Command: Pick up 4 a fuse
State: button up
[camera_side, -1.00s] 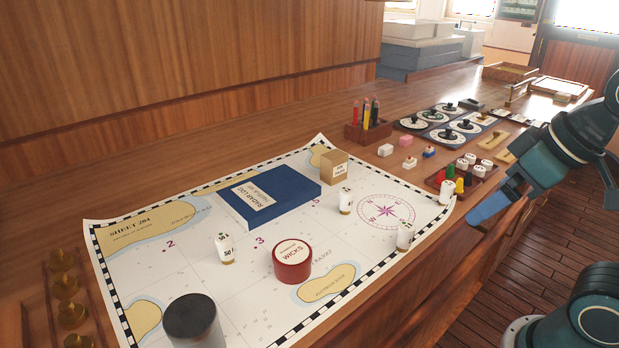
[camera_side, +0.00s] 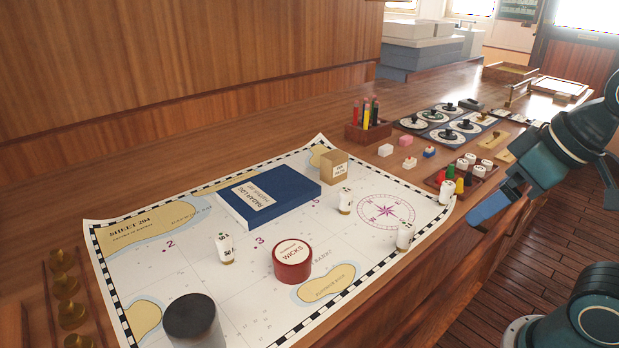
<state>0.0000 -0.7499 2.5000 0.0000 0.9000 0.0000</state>
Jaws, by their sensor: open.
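Several small white cylindrical fuses with brass-coloured ends stand on the chart. One is at the left, in front of the blue book (camera_side: 225,247). Another fuse (camera_side: 345,201) stands beside the small cardboard box. A third fuse (camera_side: 404,236) is near the chart's front edge, and a further fuse (camera_side: 446,192) is at its right corner. Their ratings are too small to read surely, so I cannot tell which is the 4 A one. My gripper (camera_side: 490,206) is at the right, off the counter's front edge, open and apart from all fuses. Only its blue side shows clearly.
The chart (camera_side: 200,290) also holds a blue book (camera_side: 265,196), a red wicks tin (camera_side: 292,262), a cardboard box (camera_side: 334,168) and a dark cylinder (camera_side: 193,322). A tray (camera_side: 472,180) with coloured pegs and white pieces lies near my gripper. A pencil holder (camera_side: 368,130) stands behind.

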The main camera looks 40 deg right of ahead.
jog(key=c, duration=1)
jog(key=w+r+m+g, duration=0.35)
jog(key=w+m, duration=0.45)
jog(key=w, duration=0.8)
jog(key=m+g, duration=0.2)
jog(key=m, duration=0.6)
send_over(347, 189)
notch_tip(347, 189, down, 7)
jog(key=shift+r, duration=0.1)
jog(key=shift+f, duration=4.3)
